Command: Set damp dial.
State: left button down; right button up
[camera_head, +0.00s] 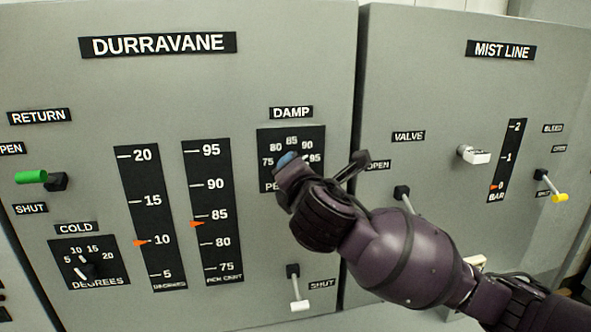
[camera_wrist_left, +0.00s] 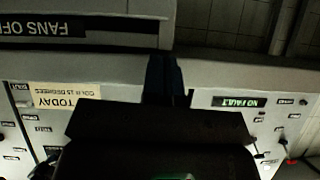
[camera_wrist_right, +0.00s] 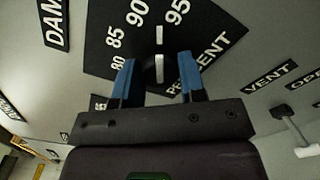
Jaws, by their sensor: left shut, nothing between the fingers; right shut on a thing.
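The DAMP dial (camera_head: 309,142) is a black plate marked 75 to 95 on the grey DURRAVANE panel (camera_head: 250,90). My right gripper (camera_head: 287,160) is at this dial and hides much of it in the head view. In the right wrist view its blue fingers (camera_wrist_right: 159,80) are shut on the dial's dark knob (camera_wrist_right: 155,70). The knob's white pointer (camera_wrist_right: 159,36) lies between the 90 and 95 marks. My left gripper (camera_wrist_left: 163,78) shows only in its wrist view, shut and empty, away from the dial.
The percent gauge (camera_head: 208,255) has its orange marker just under 85. A COLD dial (camera_head: 83,262), a green RETURN handle (camera_head: 31,177) and a white-tipped lever (camera_head: 298,305) are on the same panel. The MIST LINE panel (camera_head: 430,60) stands right. A TODAY note (camera_wrist_left: 65,94) shows in the left wrist view.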

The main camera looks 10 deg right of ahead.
jog(key=shift+m, duration=1.7)
jog(key=o, duration=0.9)
jog(key=s+b, duration=0.1)
jog(key=s, duration=1)
jog(key=shift+f, duration=0.1)
